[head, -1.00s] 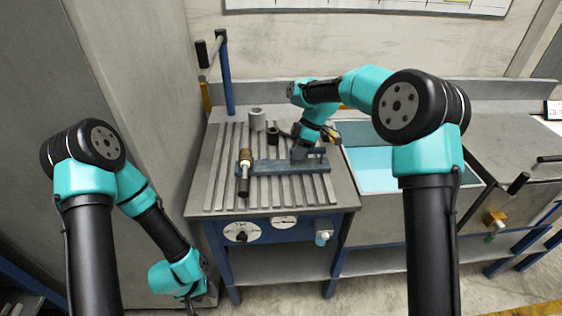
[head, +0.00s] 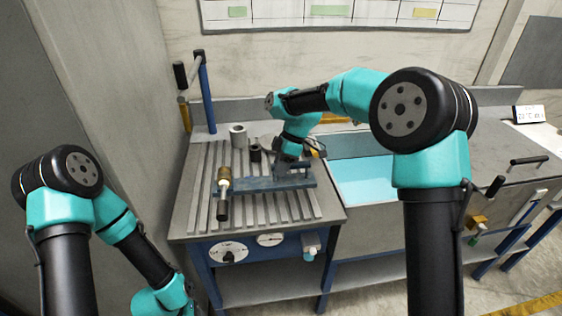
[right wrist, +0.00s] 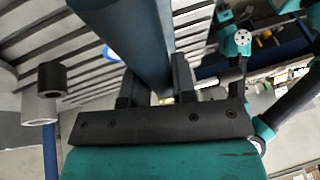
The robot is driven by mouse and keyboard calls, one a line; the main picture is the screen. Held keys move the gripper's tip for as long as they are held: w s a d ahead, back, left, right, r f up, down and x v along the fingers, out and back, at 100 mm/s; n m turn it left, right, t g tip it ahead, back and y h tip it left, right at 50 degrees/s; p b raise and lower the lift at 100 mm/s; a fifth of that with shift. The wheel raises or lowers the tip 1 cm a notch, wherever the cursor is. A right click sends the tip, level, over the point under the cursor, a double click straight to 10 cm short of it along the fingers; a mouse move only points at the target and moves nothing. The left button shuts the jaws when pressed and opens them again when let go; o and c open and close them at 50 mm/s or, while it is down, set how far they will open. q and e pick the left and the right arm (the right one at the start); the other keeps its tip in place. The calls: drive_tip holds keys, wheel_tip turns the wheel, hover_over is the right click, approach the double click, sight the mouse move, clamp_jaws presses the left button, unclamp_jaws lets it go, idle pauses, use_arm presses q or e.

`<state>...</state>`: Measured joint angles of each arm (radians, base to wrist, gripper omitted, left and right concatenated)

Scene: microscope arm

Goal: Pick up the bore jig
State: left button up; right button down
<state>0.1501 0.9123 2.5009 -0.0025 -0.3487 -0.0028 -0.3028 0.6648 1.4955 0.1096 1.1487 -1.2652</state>
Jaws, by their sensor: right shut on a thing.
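The bore jig, which I take to be the long blue-grey bar (head: 262,184), lies across the slotted table top in the head view. My right gripper (head: 291,167) is at its right part, shut on it from above. In the right wrist view the bar (right wrist: 130,38) runs up between the two dark fingers of my right gripper (right wrist: 155,88). I cannot tell whether the bar touches the table. My left arm is at the lower left of the head view, and its gripper is out of the frame.
A brass-and-black tool (head: 223,190) stands or lies at the bar's left end. A grey ring (head: 238,136) and a black ring (head: 255,153) are behind the bar on the slotted table (head: 190,205). A blue basin (head: 370,180) is to the right. A blue post (head: 207,95) rises at the back left.

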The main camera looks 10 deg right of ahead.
drive_tip(key=s+a+r, duration=0.1)
drive_tip(key=s, duration=1)
drive_tip(key=shift+s+a, duration=0.2)
drive_tip(key=shift+s, duration=0.05)
drive_tip(key=shift+w, duration=0.1)
drive_tip(key=shift+w+d+f, duration=0.35)
drive_tip(key=shift+w+f, duration=0.25)
drive_tip(key=shift+w, duration=2.05)
drive_tip(key=shift+w+d+f, duration=0.3)
drive_tip(key=shift+w+f, duration=0.3)
drive_tip(key=shift+w, duration=2)
drive_tip(key=shift+w+d+f, duration=0.35)
drive_tip(key=shift+w+f, duration=0.25)
drive_tip(key=shift+w, duration=2.05)
drive_tip(key=shift+f, duration=0.6)
